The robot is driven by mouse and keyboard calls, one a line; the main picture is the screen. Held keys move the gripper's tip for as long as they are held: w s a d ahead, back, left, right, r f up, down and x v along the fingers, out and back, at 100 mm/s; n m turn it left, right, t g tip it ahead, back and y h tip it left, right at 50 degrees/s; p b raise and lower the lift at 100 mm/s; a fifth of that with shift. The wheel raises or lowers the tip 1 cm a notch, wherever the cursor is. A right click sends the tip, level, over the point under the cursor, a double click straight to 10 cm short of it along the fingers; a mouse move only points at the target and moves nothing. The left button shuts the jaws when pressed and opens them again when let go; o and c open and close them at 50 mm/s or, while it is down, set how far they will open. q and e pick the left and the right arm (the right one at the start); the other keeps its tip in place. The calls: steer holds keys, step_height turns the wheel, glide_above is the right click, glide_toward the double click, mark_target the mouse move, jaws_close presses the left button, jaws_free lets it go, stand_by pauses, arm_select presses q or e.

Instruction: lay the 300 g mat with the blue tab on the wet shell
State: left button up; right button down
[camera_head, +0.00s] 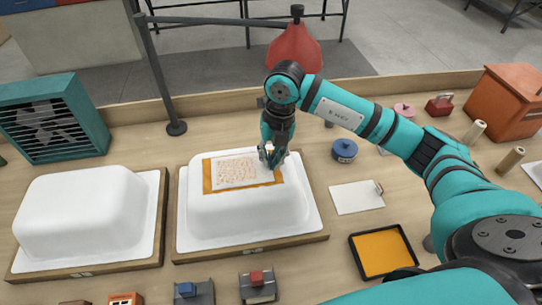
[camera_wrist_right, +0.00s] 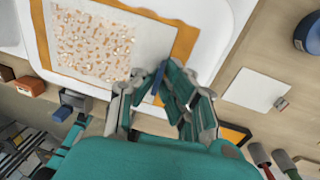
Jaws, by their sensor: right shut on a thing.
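The wet shell (camera_head: 250,218) is a white upturned tub on a wooden-edged board, with an orange patch (camera_head: 207,180) on its top. A whitish mat (camera_head: 235,170) with pinkish-orange flecks is over that patch, with orange showing around its edges. The mat also shows in the right wrist view (camera_wrist_right: 95,45). My right gripper (camera_head: 270,158) is at the mat's right edge, its fingers closed around a blue tab (camera_wrist_right: 158,78). I cannot tell whether the mat lies fully flat on the patch or slightly above it. My left gripper is out of view.
A plain white shell (camera_head: 85,212) stands at left. A white sheet with a small tab (camera_head: 355,198), a blue round container (camera_head: 344,150) and a tray of orange-yellow liquid (camera_head: 383,252) are at right. Small blocks (camera_head: 258,287) line the front. A teal fan box (camera_head: 50,117) stands back left.

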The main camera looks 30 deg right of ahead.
steer(key=shift+f, duration=0.2)
stand_by(0.3)
steer(key=c, duration=1.4)
jaws_free()
steer(key=shift+o, duration=0.4)
steer(key=o, duration=0.4)
steer(key=shift+r+p, duration=2)
steer(key=shift+r, duration=1.55)
